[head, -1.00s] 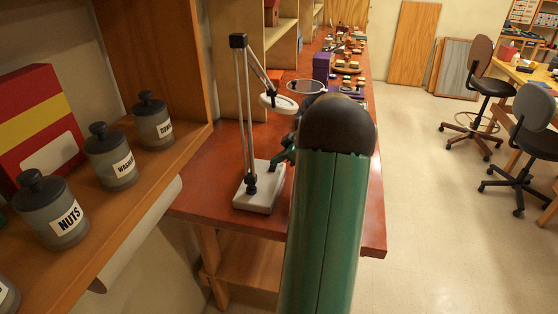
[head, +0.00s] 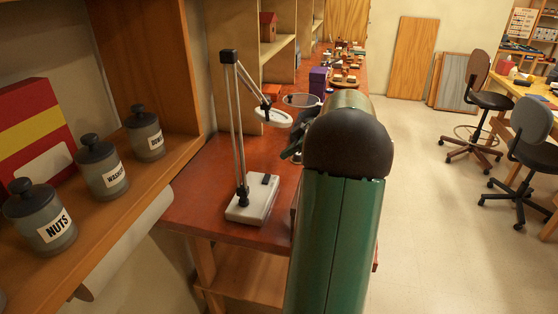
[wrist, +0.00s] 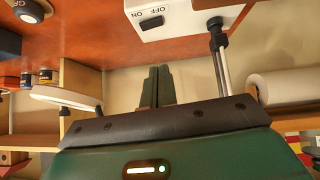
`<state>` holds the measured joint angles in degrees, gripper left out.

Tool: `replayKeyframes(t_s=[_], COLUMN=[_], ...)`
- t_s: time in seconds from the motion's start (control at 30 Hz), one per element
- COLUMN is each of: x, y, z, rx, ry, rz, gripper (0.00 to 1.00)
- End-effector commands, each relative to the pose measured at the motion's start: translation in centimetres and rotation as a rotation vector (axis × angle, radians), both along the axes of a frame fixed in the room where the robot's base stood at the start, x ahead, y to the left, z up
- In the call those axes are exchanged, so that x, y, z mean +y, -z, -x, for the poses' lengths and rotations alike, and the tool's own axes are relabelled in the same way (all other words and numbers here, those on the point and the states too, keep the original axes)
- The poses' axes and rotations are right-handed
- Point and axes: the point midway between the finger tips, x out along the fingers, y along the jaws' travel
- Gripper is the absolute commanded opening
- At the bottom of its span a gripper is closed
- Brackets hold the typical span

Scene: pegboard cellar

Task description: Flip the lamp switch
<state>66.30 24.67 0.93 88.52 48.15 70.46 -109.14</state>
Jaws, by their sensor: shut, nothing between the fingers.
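The lamp has a white base (head: 240,212), a thin jointed arm and a white ring head (head: 273,116). It stands on the red-brown bench. Its dark rocker switch (head: 266,180) is on top of the base. In the wrist view the switch (wrist: 152,23) sits beside OFF and ON lettering, which appears upside down; I cannot tell which side is pressed. My gripper (wrist: 157,72) is shut and empty, its fingertips apart from the base and pointing towards it. In the head view my arm hides most of the gripper. The ring (wrist: 75,98) is left of the fingers.
A shelf (head: 150,180) at left holds grey jars (head: 104,165) and a red and yellow box (head: 35,130). A paper roll (head: 125,245) hangs below it. A purple box (head: 318,82) and small items stand farther along the bench (head: 205,170). Open floor lies to the right.

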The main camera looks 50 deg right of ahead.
Motion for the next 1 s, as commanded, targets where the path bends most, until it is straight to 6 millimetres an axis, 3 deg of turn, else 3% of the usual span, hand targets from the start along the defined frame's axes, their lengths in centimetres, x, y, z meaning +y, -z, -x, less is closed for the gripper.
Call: replayKeyframes(t_s=[0.3, 1.0], x=[-0.4, -1.3], y=[-1.4, -1.4], z=[1.5, 0.7], rx=[-0.001, -0.028], ry=[-0.001, 0.0], rz=[-0.001, 0.066], gripper=[0.0, 0.0])
